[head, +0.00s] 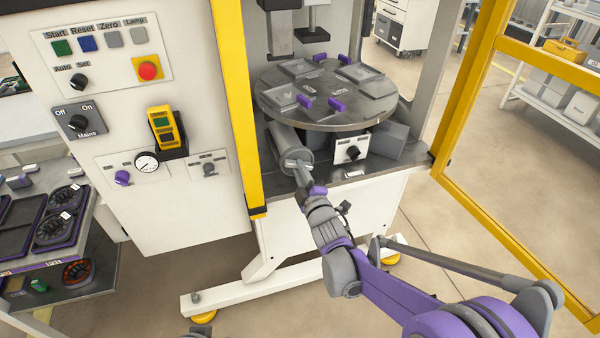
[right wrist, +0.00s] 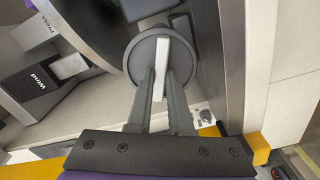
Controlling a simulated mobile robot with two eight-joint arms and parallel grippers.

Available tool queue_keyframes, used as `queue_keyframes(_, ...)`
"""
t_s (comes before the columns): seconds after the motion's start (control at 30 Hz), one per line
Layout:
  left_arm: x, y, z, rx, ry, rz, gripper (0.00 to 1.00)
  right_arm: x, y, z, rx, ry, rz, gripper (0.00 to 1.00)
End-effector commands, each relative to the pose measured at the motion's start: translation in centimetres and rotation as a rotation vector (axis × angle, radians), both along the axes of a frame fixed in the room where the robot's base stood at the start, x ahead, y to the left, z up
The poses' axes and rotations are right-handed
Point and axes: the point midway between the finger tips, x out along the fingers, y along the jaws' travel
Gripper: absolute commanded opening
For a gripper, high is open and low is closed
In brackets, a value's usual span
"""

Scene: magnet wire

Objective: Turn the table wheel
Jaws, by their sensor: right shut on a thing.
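The table wheel (head: 292,160) is a grey disc on the end of a grey cylinder, under the front left of the round turntable (head: 322,122). In the right wrist view the wheel (right wrist: 137,55) faces me and has a white bar across its middle. My right gripper (head: 301,169) reaches the wheel from the front right. In the right wrist view its two fingers (right wrist: 163,82) stand on either side of the white bar, shut on it. The fingertips hide part of the wheel's face.
A yellow post (head: 236,100) is close on the left, and an open yellow-framed door (head: 470,110) on the right. Purple blocks (head: 337,105) sit on the turntable. The floor in front is mostly clear.

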Motion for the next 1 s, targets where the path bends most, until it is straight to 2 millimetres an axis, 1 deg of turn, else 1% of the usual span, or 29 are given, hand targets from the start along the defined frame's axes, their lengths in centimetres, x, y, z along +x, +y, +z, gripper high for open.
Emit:
queue_keyframes(0.7,0.2,0.0,-3.2,0.000,0.011,0.000,0.50,0.0,-0.2,0.0,0.645,0.212,-0.001,0.00)
queue_keyframes(1.0,0.3,0.0,-4.5,0.000,0.016,0.000,0.50,0.1,-0.3,0.0,0.885,0.290,-0.001,0.00)
